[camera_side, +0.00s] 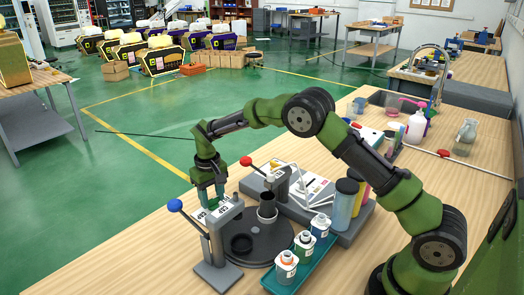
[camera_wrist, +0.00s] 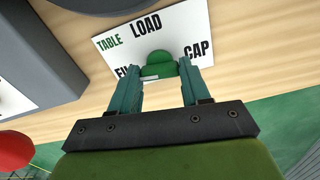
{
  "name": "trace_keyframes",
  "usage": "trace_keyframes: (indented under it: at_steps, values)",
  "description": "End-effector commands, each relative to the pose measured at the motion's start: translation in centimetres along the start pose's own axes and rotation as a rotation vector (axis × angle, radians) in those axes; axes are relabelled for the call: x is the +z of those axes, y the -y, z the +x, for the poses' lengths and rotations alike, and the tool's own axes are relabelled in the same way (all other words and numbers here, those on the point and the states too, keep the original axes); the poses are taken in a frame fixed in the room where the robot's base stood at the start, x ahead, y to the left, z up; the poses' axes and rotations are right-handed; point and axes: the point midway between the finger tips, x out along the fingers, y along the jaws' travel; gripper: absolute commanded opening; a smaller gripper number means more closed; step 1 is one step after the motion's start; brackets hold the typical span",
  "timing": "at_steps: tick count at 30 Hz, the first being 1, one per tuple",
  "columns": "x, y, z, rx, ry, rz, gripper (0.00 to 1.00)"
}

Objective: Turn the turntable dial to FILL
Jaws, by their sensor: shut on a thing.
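The turntable dial (camera_wrist: 163,66) is a green knob on a white plate (camera_wrist: 118,30) marked TABLE, LOAD and CAP in the wrist view. A partly covered label starting "FI" is at the plate's lower left. A pale mark shows at the knob's lower left, near that label. My gripper (camera_wrist: 162,75) has its two teal fingers on either side of the knob and is shut on it. In the side view my gripper (camera_side: 213,196) points down beside the dark round turntable (camera_side: 270,246); the dial is hidden there.
A press with a blue ball handle (camera_side: 175,205) stands close to my gripper. A red ball handle (camera_side: 246,161) rises behind the turntable. Tall cylinders (camera_side: 345,203) stand to the right.

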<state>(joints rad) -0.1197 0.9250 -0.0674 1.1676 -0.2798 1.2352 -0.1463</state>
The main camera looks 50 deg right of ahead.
Motion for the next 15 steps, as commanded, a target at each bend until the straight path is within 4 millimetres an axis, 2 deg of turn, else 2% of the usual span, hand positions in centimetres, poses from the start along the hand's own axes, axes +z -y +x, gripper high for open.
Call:
trace_keyframes:
  at_steps: [6,15]
  values:
    - [0.03,0.02,-0.12,-0.002,0.001,-0.101,0.16]
    - [0.04,0.02,-0.12,-0.001,0.001,-0.159,0.16]
